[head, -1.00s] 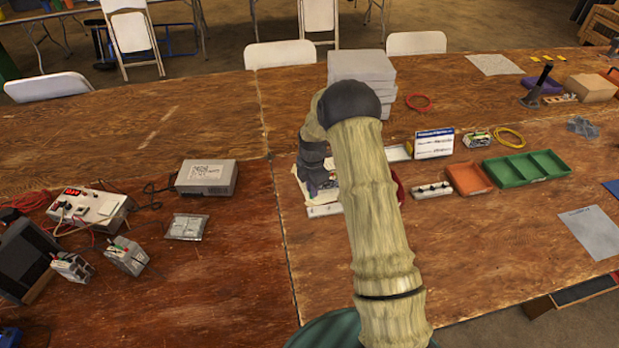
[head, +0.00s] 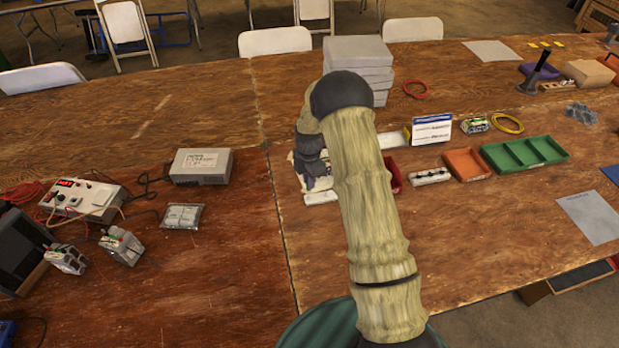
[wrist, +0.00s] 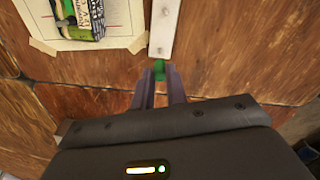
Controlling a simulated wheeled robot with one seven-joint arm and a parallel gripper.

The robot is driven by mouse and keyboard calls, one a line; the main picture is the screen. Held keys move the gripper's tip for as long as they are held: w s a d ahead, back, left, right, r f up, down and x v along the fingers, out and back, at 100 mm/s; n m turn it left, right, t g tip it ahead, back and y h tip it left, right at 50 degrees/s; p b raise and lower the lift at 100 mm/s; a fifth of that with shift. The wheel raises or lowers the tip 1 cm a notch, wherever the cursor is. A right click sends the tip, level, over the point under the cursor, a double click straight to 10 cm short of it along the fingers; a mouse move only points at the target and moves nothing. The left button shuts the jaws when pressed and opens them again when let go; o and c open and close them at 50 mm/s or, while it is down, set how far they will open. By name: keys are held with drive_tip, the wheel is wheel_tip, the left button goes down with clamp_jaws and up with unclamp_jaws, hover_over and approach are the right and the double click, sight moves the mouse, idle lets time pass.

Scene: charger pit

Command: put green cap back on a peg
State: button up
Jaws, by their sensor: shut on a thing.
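My gripper (wrist: 159,88) shows in the wrist view with its two dark fingers shut on a small green cap (wrist: 159,69) at their tips. Just beyond the cap is the near end of a white strip (wrist: 164,25) with small dark spots on it. I cannot tell whether the cap touches the strip or is above it. No peg shows clearly. In the head view my arm hides the fingers and the cap; a white strip (head: 320,197) shows below my wrist.
A taped paper sheet (wrist: 122,25) with a green and black item lies left of the strip. In the head view a red-orange tray (head: 467,164), a green tray (head: 525,154) and a grey stack (head: 362,60) stand around. Chargers (head: 122,245) stand at left. The front middle is fairly clear.

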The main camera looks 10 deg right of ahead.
drive_tip(key=shift+f+b, duration=1.2)
drive_tip(key=shift+f, duration=0.95)
drive_tip(key=shift+f, duration=0.15)
idle(0.5)
drive_tip(key=o, duration=0.9)
drive_tip(key=shift+c, duration=0.2)
drive_tip(key=shift+o, duration=1)
drive_tip(key=shift+r+p, duration=2.6)
drive_tip(key=shift+r, duration=1.2)
